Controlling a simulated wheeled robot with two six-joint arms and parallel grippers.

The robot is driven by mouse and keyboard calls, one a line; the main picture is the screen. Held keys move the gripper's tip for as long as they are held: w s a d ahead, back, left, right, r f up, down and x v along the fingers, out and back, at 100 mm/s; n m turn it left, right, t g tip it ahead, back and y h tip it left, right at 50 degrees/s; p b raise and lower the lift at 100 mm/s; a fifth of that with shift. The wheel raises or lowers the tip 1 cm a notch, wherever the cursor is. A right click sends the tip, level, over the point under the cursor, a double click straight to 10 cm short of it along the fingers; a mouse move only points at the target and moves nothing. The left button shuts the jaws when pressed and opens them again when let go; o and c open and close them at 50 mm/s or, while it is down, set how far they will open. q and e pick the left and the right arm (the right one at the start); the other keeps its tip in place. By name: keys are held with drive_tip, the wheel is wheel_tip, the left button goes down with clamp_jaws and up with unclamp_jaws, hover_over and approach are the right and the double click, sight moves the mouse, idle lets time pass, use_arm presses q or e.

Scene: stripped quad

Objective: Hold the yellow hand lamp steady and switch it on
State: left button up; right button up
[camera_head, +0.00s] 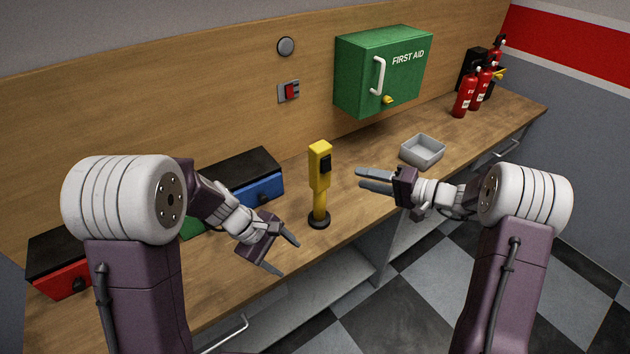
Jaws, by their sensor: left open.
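The yellow hand lamp (321,185) stands upright on a round black base near the front edge of the wooden bench. A black switch part (325,165) shows on the right side of its head. My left gripper (289,258) is open and empty, to the lower left of the lamp's base and apart from it. My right gripper (360,178) is to the right of the lamp and apart from it. Its fingers point left towards the lamp, with a narrow gap between them and nothing held. Neither gripper touches the lamp.
A blue box (262,193) with a black lid stands left of the lamp, a red box (65,285) further left. A grey tray (422,151) sits behind my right gripper. A green first aid cabinet (385,75) hangs above; fire extinguishers (465,98) stand at the far right.

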sight(313, 182)
use_arm(q)
drive_tip(key=w+d+r+n+t+h, duration=0.1)
drive_tip(key=w+n+t, duration=0.1)
drive_tip(key=w+n, duration=0.2)
drive_tip(key=w+d+r+n+t+h, duration=0.1)
drive_tip(key=w+n, duration=0.4)
drive_tip(key=w, duration=0.5)
drive_tip(key=w+d+r+n+t+h, duration=0.2)
drive_tip(key=w+n+t+h, duration=0.1)
drive_tip(key=w, duration=0.4)
drive_tip(key=shift+w+r+n+t, duration=0.15)
drive_tip(key=shift+n+t, duration=0.45)
drive_tip(key=shift+n, duration=0.5)
drive_tip(key=shift+d+r, duration=0.15)
drive_tip(key=shift+d, duration=0.05)
drive_tip(key=shift+w+d, duration=0.1)
drive_tip(key=shift+d, duration=0.2)
drive_tip(key=x, duration=0.7)
drive_tip(key=shift+w+d+f, duration=0.15)
drive_tip(key=shift+f, duration=0.1)
drive_tip(key=shift+w+d+f, duration=0.1)
drive_tip(key=shift+w+d, duration=0.1)
drive_tip(key=shift+d, duration=0.15)
